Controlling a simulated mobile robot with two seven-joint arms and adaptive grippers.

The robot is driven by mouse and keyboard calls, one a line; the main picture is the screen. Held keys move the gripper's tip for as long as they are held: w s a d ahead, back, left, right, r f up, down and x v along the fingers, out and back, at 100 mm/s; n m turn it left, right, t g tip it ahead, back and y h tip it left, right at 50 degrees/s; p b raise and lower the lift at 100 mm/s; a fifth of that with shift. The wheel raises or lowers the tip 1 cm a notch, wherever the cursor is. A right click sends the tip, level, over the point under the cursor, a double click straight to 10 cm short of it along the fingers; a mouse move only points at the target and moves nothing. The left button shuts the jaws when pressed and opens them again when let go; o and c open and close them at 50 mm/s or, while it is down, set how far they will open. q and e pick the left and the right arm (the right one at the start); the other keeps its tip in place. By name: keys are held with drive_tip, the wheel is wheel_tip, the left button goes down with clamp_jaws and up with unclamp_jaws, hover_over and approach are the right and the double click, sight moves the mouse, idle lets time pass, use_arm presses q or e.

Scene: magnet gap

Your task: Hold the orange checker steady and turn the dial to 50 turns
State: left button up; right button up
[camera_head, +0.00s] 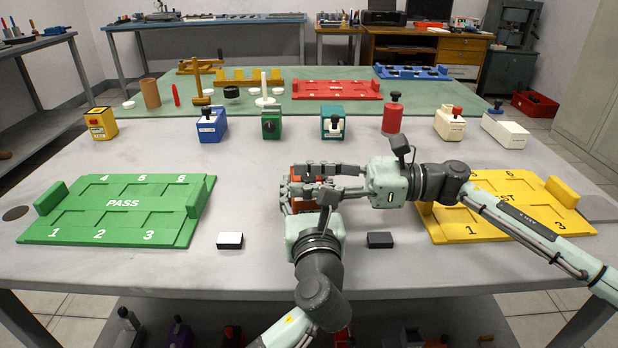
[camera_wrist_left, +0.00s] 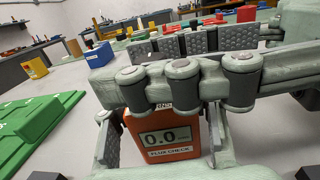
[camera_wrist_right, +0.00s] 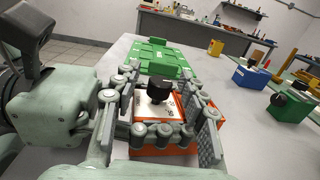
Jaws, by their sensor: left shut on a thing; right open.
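The orange checker (camera_head: 297,172) stands at the middle of the table, mostly covered by my grippers in the head view. In the left wrist view the checker (camera_wrist_left: 168,140) has a display reading 0.0 and a "FLUX CHECK" label. My left gripper (camera_head: 308,198) is shut on the checker, with a finger on either side of its body. The black dial (camera_wrist_right: 160,90) sits on the checker's pale top in the right wrist view. My right gripper (camera_head: 304,181) is open above the checker, its fingers on both sides of the dial; contact with the dial cannot be told.
A green PASS tray (camera_head: 125,208) lies at left and a yellow tray (camera_head: 500,215) at right, partly under my right arm. A white block (camera_head: 230,240) and a dark block (camera_head: 380,240) lie in front. Several coloured boxes, including a blue one (camera_head: 212,125), line the back.

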clamp_jaws()
idle(0.3)
drive_tip(key=shift+s+m+t, duration=0.1)
drive_tip(key=shift+m+t, duration=0.2)
drive_tip(key=shift+t, duration=0.1)
drive_tip(key=shift+a+f+m+t, duration=0.1)
drive_tip(key=shift+m+t, duration=0.2)
drive_tip(key=shift+t, duration=0.2)
drive_tip(key=shift+m+t+h, duration=0.8)
drive_tip(key=shift+m+t, duration=0.8)
drive_tip(key=shift+t, duration=0.8)
unclamp_jaws()
